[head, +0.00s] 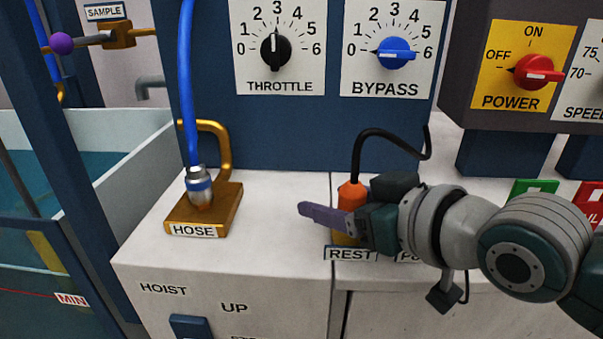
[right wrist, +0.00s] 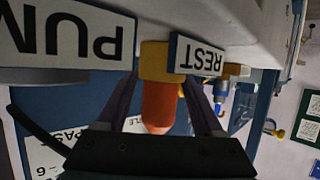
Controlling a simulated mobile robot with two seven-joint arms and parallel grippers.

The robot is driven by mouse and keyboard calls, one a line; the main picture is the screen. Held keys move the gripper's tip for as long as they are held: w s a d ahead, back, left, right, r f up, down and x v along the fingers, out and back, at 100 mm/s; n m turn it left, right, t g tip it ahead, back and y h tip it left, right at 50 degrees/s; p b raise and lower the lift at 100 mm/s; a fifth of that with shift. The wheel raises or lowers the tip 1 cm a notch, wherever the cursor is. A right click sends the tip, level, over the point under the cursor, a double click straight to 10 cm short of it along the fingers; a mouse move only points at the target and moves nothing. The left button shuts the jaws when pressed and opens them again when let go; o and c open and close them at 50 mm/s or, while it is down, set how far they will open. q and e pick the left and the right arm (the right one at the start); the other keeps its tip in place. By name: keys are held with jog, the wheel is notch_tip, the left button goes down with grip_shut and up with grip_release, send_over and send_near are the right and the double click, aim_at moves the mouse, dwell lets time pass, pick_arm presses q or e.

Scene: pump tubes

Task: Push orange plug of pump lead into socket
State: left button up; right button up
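The orange plug (head: 350,194) of the pump lead stands upright in the yellow holder labelled REST (head: 351,254). Its black lead arches up from its top towards the back. My right gripper (head: 330,213) is level at the plug, one finger in front of it. In the right wrist view the orange plug (right wrist: 158,104) lies between the two open fingers, with a visible gap on either side. The yellow holder (right wrist: 156,62) shows beyond it. A label beginning "PU" (right wrist: 75,38) is beside REST; the socket itself is hidden in the head view by my right gripper. My left gripper is not in view.
A HOSE fitting (head: 200,190) with a blue hose stands on a brass block at left. A blue panel with THROTTLE (head: 276,49) and BYPASS (head: 394,53) knobs rises behind. The red POWER knob (head: 537,70) points to OFF. The counter between hose and plug is clear.

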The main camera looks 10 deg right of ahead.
grip_shut()
dwell(0.3)
jog(key=shift+r, duration=0.1)
